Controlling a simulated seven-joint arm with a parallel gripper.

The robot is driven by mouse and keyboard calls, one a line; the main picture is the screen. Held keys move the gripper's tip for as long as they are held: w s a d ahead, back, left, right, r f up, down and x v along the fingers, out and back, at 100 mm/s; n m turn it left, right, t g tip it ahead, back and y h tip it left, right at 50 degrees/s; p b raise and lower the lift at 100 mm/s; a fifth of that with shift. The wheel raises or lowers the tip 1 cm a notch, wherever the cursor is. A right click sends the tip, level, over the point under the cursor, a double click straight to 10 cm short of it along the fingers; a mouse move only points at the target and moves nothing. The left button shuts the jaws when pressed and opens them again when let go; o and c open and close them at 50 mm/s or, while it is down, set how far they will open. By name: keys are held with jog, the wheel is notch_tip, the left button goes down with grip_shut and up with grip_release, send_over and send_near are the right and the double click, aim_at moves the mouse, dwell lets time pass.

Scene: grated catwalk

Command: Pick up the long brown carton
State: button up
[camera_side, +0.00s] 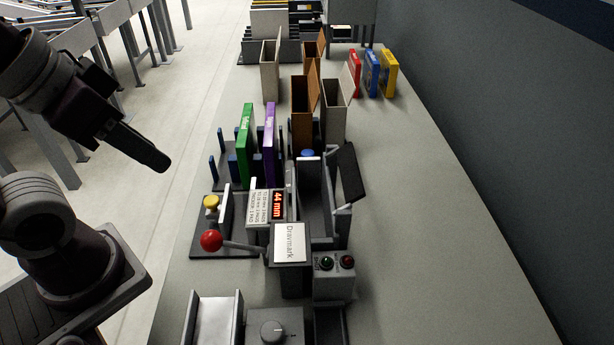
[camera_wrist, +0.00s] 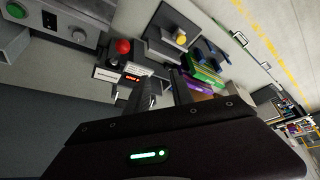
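Two brown open-topped cartons stand upright on the bench in the side view: a nearer brown carton (camera_side: 301,112) with its flap raised, and a farther brown carton (camera_side: 309,53) behind it. I cannot tell which is the long one. My gripper (camera_side: 152,158) is at the left, raised and well apart from both cartons, pointing down to the right. In the wrist view, its two dark fingers (camera_wrist: 165,90) show with a gap between them and nothing held. I cannot make out the brown cartons clearly in the wrist view.
Pale cartons (camera_side: 270,72) (camera_side: 335,110) flank the brown ones. Green (camera_side: 246,145) and purple (camera_side: 269,142) boxes stand in a rack nearer. A machine with a red-knobbed lever (camera_side: 211,240) is in front. Red, blue and yellow boxes (camera_side: 372,73) stand by the wall. The bench's right side is clear.

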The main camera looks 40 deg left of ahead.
jog(key=w+a+r+n+g+y, duration=0.1)
jog(key=w+a+n, duration=0.2)
jog(key=w, duration=0.9)
jog(key=w+a+r+n, duration=0.1)
jog(key=w+a+n, duration=0.2)
jog(key=w, duration=0.9)
jog(key=w+a+f+n, duration=0.1)
jog(key=w+a+f, duration=0.2)
jog(key=w+f, duration=0.3)
jog(key=w+a+f+n+g+y, duration=0.1)
jog(key=w+a+f, duration=0.2)
jog(key=w+f, duration=0.2)
jog(key=w+a+f+n+y, duration=0.1)
jog(key=w+a+f, duration=0.2)
jog(key=w+f, duration=0.3)
jog(key=shift+w+a+f, duration=0.15)
jog(key=shift+w+f, duration=0.2)
jog(key=shift+f, duration=0.3)
grip_shut()
